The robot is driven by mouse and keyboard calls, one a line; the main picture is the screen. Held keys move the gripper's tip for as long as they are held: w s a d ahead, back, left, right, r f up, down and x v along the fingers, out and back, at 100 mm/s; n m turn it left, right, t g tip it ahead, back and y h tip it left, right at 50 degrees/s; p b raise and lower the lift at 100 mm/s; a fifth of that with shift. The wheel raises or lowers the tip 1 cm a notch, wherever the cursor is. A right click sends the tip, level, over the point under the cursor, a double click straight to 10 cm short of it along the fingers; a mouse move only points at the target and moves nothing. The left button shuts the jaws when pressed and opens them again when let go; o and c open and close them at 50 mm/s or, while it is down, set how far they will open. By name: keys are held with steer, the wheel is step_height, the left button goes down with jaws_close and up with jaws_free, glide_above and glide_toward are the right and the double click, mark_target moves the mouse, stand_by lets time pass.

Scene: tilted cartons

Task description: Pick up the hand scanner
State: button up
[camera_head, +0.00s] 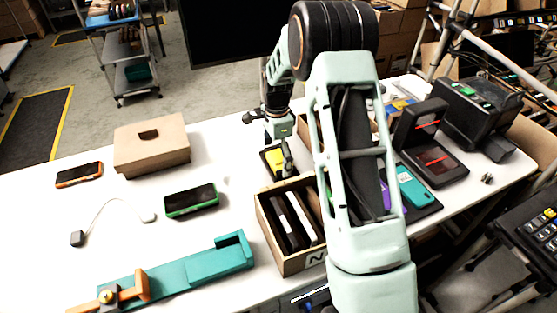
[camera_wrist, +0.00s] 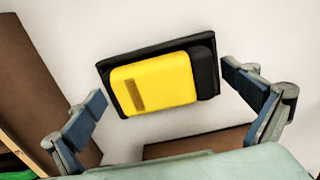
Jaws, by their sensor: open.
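A yellow block-shaped device with a small dark patch, likely the hand scanner (camera_wrist: 165,85), sits on a black base (camera_wrist: 207,68) in the wrist view. In the head view the yellow device (camera_head: 275,158) shows on the white table behind the open carton, partly hidden by my gripper (camera_head: 287,165). In the wrist view my gripper (camera_wrist: 163,82) is open, with one blue-padded finger to the left of the device and one to the right. The fingers look apart from it. The exact height of my gripper above it is hard to tell.
An open carton (camera_head: 270,238) holding upright flat items stands just in front. A green-edged handheld (camera_head: 191,201), a closed brown box (camera_head: 152,145) and a teal fixture (camera_head: 190,278) lie to the left. Black devices (camera_head: 432,160) stand right. My arm hides part of the table.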

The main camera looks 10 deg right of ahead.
steer(key=shift+c, duration=0.6)
steer(key=c, duration=0.7)
steer(key=shift+r, duration=0.1)
